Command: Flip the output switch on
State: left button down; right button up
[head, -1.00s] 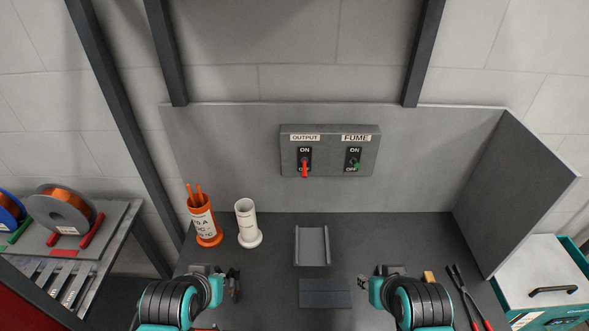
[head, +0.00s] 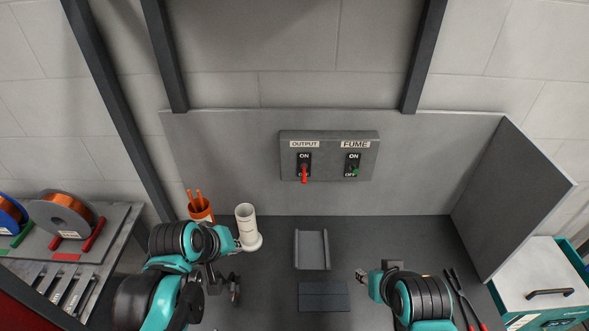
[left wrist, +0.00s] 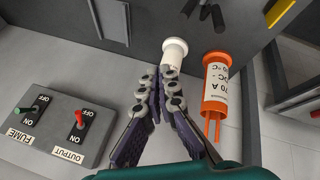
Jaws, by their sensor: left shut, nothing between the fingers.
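The output switch has a red lever (head: 304,174) on a grey wall box, under the OUTPUT label. The lever points down, to the OFF end. It also shows in the left wrist view (left wrist: 79,119), where the box appears upside down.
The FUME switch has a green lever (head: 354,171) beside the output switch. The white tube (head: 247,228) and an orange rod holder (head: 201,211) stand on the bench near my left arm. A grey tray (head: 312,250) lies mid-bench. The space before the box is clear.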

aim_at(304, 175)
pick_arm(q)
jog(key=w+d+r+n+g+h+p, duration=0.1)
jog(key=w+d+r+n+h+p, duration=0.2)
jog(key=w, duration=0.6)
jog(key=w+d+r+n+g+h+p, duration=0.1)
jog(key=w+d+r+n+h+p, duration=0.1)
jog(key=w+n+p, duration=0.6)
jog(key=shift+w+d+r+n+h, duration=0.35)
jog(key=shift+w+d+r, duration=0.2)
jog(key=shift+w+r, duration=0.35)
jog(key=shift+s, duration=0.1)
jog(key=x, duration=1)
jog(key=d+r, duration=0.1)
jog(key=s+d+r, duration=0.1)
jog(key=r, duration=0.1)
jog(key=shift+s+d+r+p, duration=0.1)
jog(key=shift+s+d+p, duration=0.1)
jog(key=shift+p, duration=0.15)
jog(key=shift+w, duration=0.1)
